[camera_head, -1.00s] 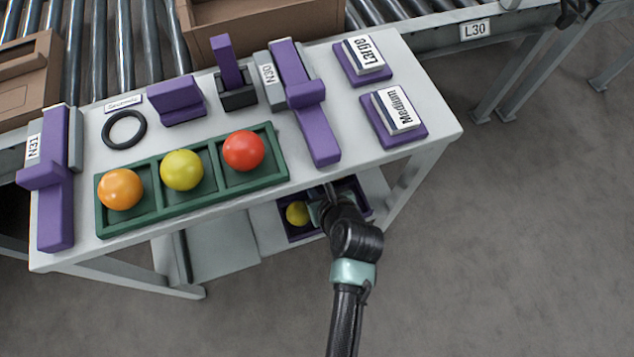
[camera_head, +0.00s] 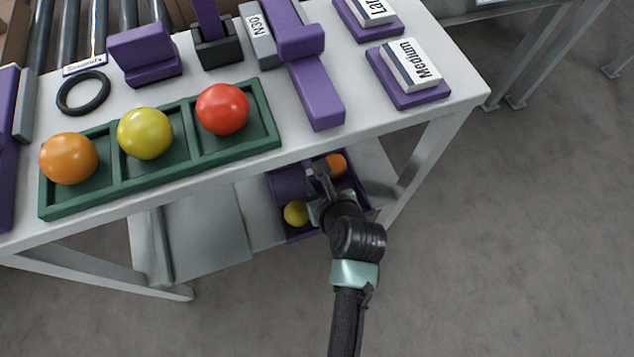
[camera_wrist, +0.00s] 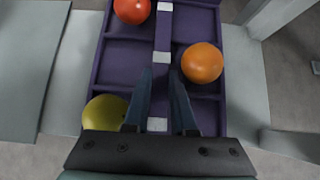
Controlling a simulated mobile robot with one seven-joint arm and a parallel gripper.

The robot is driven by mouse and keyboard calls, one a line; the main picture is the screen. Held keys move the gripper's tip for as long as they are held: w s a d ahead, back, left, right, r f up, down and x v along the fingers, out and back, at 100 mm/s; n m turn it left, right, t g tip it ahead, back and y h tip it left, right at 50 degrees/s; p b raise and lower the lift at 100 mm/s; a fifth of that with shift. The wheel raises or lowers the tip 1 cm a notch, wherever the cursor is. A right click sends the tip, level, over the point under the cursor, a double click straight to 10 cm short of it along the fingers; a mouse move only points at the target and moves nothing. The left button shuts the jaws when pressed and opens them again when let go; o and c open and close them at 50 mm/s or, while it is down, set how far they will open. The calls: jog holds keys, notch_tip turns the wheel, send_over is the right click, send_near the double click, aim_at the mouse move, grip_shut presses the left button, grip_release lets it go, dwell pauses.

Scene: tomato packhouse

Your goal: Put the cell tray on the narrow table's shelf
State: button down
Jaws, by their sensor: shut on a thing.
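The purple cell tray (camera_head: 281,216) is at the narrow table's lower shelf (camera_head: 262,226), partly hidden by the tabletop and my arm. In the wrist view the cell tray (camera_wrist: 128,62) has several cells, with a yellow tomato (camera_wrist: 105,112), an orange tomato (camera_wrist: 202,62) and a red tomato (camera_wrist: 132,10) in them. My gripper (camera_wrist: 160,75) is shut on the tray's middle divider, one finger on each side. The gripper (camera_head: 321,176) also shows under the tabletop edge in the head view. I cannot tell whether the tray's underside touches the shelf.
The tabletop (camera_head: 350,140) overhangs my gripper. A green tray (camera_head: 188,171) with orange, yellow and red tomatoes lies on it, beside purple stands and the Medium block (camera_head: 410,65). A grey-green panel (camera_head: 205,235) lies left on the shelf. A table leg (camera_head: 425,170) stands right.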

jog(key=shift+r, duration=0.1)
jog(key=c, duration=0.7)
grip_release()
jog(key=shift+o, duration=0.2)
jog(key=p+v, duration=0.9)
jog(key=v, duration=0.4)
